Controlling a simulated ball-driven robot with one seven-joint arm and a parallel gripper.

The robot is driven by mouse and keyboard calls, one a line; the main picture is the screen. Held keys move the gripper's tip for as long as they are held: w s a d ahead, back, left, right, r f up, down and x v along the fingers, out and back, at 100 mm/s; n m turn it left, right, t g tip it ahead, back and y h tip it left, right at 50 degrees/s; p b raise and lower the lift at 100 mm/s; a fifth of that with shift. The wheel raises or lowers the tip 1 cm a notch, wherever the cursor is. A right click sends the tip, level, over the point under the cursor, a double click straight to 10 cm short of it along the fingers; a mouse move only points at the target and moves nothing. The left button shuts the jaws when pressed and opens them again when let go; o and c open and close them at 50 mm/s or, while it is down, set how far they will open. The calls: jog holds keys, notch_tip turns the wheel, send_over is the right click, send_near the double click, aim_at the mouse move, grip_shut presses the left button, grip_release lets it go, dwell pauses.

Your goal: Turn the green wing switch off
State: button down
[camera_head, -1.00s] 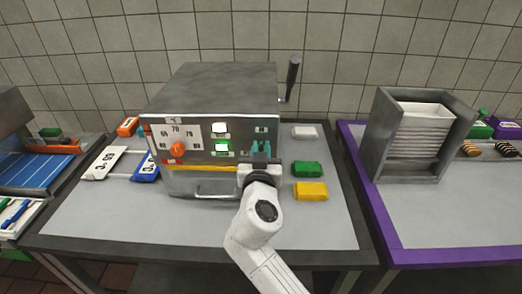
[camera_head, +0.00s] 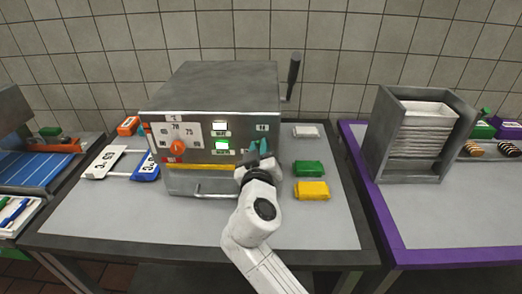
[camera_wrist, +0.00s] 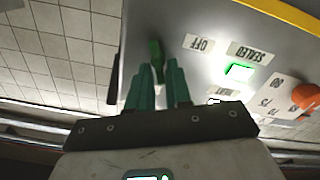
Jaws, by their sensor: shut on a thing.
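The green wing switch (camera_wrist: 155,51) is on the grey front panel of the metal machine (camera_head: 225,85). In the wrist view it stands between the tips of my teal fingers, beside the "OFF" label (camera_wrist: 199,44). My gripper (camera_wrist: 158,72) is shut on the switch. In the head view my gripper (camera_head: 258,147) is at the right side of the machine's front and hides most of the switch. A lit green "SEALED" lamp (camera_head: 222,146) is to its left, and it also shows in the wrist view (camera_wrist: 240,72).
An orange dial (camera_head: 177,147) and a front handle (camera_head: 215,190) are on the machine. A black lever (camera_head: 292,75) rises at its right. Green (camera_head: 308,168) and yellow (camera_head: 312,190) blocks lie right of my gripper. The front of the table is clear.

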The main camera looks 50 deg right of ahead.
jog(key=shift+w+a+f+n+p, duration=0.15)
jog(key=shift+n+p, duration=0.3)
jog(key=shift+n, duration=1.7)
jog(key=shift+w+a+f+n+p, duration=0.1)
jog(key=shift+f+n+p, duration=0.25)
jog(key=shift+n, duration=1.85)
jog(key=shift+w+a+f+n+p, duration=0.1)
jog(key=shift+n+p, duration=0.45)
jog(key=shift+n, duration=1.6)
jog(key=c, duration=1.2)
grip_release()
jog(key=b+v, duration=0.2)
jog(key=v, duration=0.8)
jog(key=shift+s+a, duration=0.25)
jog(key=shift+s, duration=0.1)
